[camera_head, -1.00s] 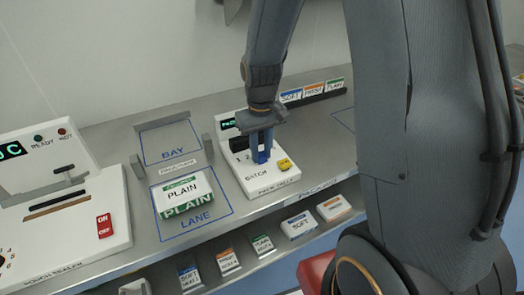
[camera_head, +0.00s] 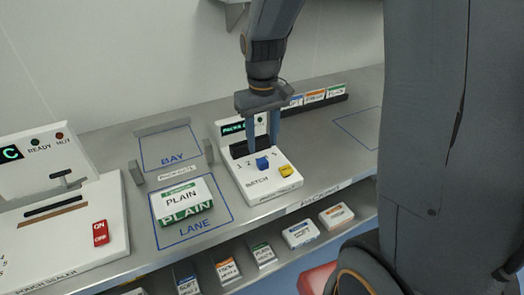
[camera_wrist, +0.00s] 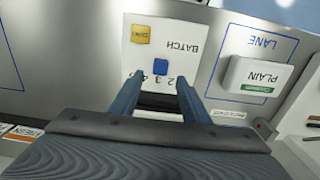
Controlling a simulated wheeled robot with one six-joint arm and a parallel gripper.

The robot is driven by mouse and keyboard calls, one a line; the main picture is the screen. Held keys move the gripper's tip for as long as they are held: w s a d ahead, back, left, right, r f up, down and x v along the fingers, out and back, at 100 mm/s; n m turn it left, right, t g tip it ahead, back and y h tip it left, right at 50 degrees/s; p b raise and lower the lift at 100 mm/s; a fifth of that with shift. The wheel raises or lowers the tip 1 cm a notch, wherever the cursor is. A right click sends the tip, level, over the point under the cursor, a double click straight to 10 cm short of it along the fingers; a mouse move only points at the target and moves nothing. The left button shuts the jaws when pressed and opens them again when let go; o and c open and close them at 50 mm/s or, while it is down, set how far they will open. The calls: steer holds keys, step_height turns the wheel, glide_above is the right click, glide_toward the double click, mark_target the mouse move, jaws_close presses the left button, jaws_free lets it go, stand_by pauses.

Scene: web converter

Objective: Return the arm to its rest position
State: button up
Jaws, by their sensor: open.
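My gripper (camera_head: 262,130) is open and empty above the white batch device (camera_head: 268,186). Its two blue-grey fingers stand apart over the back part of the device in the head view. In the wrist view my gripper (camera_wrist: 156,92) shows both fingers spread, with the device's blue knob (camera_wrist: 160,67) visible just beyond and between them. The knob also shows in the head view (camera_head: 262,163), free of the fingers. A yellow button (camera_head: 286,171) sits at the device's front right; it also shows in the wrist view (camera_wrist: 141,34).
A PLAIN pack (camera_head: 183,202) lies in the blue LANE outline, with the empty BAY outline (camera_head: 170,148) behind it. The pouch sealer (camera_head: 60,215) stands at the left. A black rack (camera_head: 318,104) of labelled packs is behind right. Several packs line the lower shelf (camera_head: 270,275).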

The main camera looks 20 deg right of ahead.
steer(key=shift+r, duration=0.65)
steer(key=shift+m+t, duration=0.7)
steer(key=shift+m, duration=0.2)
steer(key=s+f+b, duration=0.1)
steer(key=s+f, duration=0.1)
steer(key=s, duration=0.1)
steer(key=s+d+f+b, duration=0.1)
steer(key=s+f, duration=0.1)
steer(key=s, duration=0.2)
steer(key=s+f+b, duration=0.1)
steer(key=s+f, duration=0.1)
steer(key=s, duration=0.1)
steer(key=shift+s+d+b, duration=0.15)
steer(key=shift+s+b, duration=0.05)
steer(key=shift+b, duration=0.1)
steer(key=shift+c, duration=1.4)
steer(key=shift+d, duration=0.15)
